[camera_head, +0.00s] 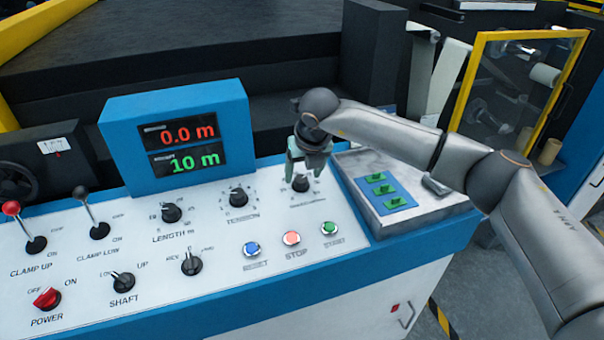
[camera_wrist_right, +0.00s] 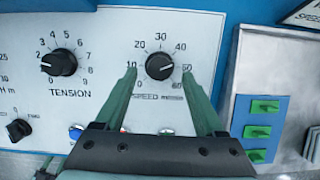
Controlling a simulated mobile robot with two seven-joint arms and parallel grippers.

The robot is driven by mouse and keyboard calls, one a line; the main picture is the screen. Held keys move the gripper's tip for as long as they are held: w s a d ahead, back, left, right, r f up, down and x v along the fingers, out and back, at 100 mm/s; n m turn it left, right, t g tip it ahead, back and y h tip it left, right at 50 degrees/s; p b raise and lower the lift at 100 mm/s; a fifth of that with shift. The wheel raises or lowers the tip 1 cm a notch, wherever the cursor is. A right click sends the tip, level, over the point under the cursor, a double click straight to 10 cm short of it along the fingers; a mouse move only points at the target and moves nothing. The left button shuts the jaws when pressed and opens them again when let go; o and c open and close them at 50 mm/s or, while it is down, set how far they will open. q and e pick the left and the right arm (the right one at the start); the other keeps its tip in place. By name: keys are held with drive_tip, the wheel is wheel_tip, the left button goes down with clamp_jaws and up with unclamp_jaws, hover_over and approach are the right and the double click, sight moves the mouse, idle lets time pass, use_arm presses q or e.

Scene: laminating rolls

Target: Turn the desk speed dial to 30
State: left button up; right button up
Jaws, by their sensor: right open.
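The speed dial (camera_head: 301,183) is a black knob on the white sloping desk panel, right of the tension dial. In the right wrist view the speed dial (camera_wrist_right: 159,66) has a printed scale from 0 to 60, with 30 at its top. A light mark shows on the knob, but I cannot tell for certain which number it points at. My right gripper (camera_head: 306,172) is above the speed dial. In the right wrist view its open green fingers (camera_wrist_right: 159,78) appear on either side of the dial, with a gap to the knob on both sides. My left gripper is not in view.
The tension dial (camera_wrist_right: 59,62) sits to the left. Blue, red and green buttons (camera_head: 291,238) lie in front of the dial. A metal box with green switches (camera_head: 382,189) stands to the right. The blue display (camera_head: 178,137) reads 0.0 m and 10 m.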

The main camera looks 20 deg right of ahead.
sight(301, 183)
drive_tip(key=shift+x, duration=1.25)
clamp_jaws()
